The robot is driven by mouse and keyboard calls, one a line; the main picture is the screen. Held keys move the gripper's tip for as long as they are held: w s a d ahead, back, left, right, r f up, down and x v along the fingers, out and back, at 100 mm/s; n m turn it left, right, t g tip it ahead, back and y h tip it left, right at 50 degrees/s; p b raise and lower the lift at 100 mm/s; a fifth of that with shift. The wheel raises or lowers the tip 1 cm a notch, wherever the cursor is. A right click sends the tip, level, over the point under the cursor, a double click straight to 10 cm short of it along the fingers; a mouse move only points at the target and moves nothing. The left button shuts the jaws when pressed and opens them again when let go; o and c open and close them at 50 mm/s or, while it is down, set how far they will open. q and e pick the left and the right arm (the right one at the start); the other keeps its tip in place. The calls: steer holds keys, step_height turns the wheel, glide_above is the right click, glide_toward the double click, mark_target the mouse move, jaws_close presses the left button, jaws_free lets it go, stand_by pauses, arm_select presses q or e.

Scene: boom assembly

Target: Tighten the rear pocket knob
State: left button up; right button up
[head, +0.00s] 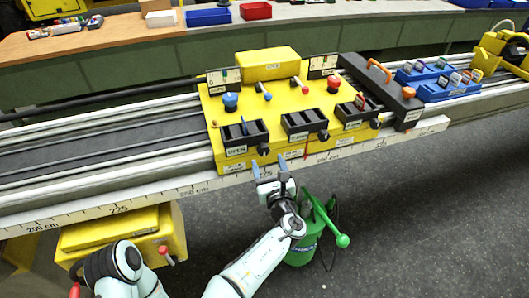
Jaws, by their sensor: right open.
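A yellow fixture plate (222,124) on the long rail carries three black open pockets in a row: left (240,134), middle (298,121) and right (352,113). Each has a dark knob at its front right corner: left knob (264,149), middle knob (323,135) and right knob (376,123). I cannot tell which is the rear pocket's. My right gripper (268,160) is open and empty, its two blue fingers pointing up toward the plate's front edge. In the picture its tips lie just below the left knob, apart from it. My left gripper is not in view.
A green canister (300,254) with a green-ended handle stands on the floor right of my right gripper. A scale strip (150,200) runs along the rail front. Blue trays (440,92) lie right of the fixture. A yellow box (120,235) hangs below the rail.

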mark_target(264, 151)
steer(key=shift+x, duration=2.65)
steer(key=c, duration=1)
